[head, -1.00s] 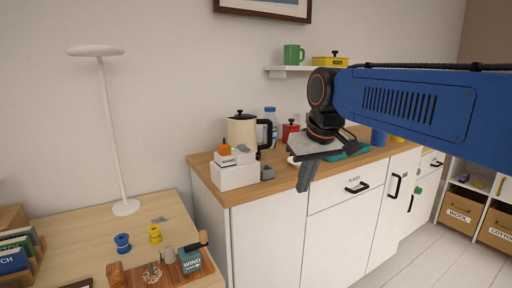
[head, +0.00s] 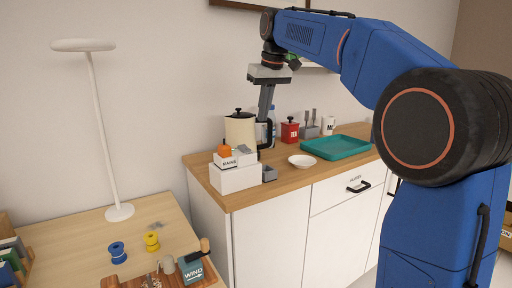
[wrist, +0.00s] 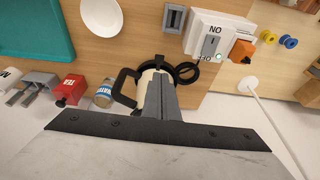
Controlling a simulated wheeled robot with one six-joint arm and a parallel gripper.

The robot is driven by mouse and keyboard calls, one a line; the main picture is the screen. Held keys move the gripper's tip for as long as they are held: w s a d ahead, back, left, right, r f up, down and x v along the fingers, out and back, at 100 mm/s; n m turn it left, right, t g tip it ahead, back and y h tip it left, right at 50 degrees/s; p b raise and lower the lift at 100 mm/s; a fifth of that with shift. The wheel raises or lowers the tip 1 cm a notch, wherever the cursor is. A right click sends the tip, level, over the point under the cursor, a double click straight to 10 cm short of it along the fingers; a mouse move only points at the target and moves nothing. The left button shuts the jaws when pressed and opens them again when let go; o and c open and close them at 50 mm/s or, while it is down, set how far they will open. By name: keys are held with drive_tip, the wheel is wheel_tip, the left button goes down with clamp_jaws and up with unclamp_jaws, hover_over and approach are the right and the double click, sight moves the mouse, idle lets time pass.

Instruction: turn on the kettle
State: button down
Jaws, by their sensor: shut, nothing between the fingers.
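A cream kettle (head: 240,131) with a black lid knob and black handle stands upright on the wooden counter, behind a white box (head: 235,178). In the wrist view the kettle (wrist: 146,82) is partly hidden by my fingers, and its handle (wrist: 124,85) sticks out to the left. My gripper (head: 263,120) is shut and empty, pointing down by the kettle's handle side; it also shows in the wrist view (wrist: 158,78). Contact cannot be told. The white box carries a grey switch (wrist: 211,46) with ON and OFF lettering and a small greenish round spot.
A small grey box (head: 269,174), a white bowl (head: 302,161), a red tin (head: 289,131) and a teal tray (head: 335,147) are on the counter. An orange object (head: 225,151) is on the white box. A bottle stands close behind the kettle. Counter right of the bowl holds the tray.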

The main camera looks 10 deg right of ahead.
sight(250, 136)
drive_tip(key=shift+w+a+r, duration=0.15)
drive_tip(key=shift+w+r, duration=0.1)
drive_tip(key=shift+w, duration=0.5)
drive_tip(key=shift+f, duration=0.1)
drive_tip(key=x, duration=0.8)
drive_tip(key=s+x, duration=0.1)
drive_tip(key=x, duration=0.3)
drive_tip(key=shift+w+f, duration=0.15)
drive_tip(key=shift+f, duration=0.85)
drive_tip(key=shift+f, duration=0.1)
drive_tip(key=shift+f, duration=0.5)
drive_tip(key=shift+r, duration=0.15)
drive_tip(key=shift+r, duration=0.65)
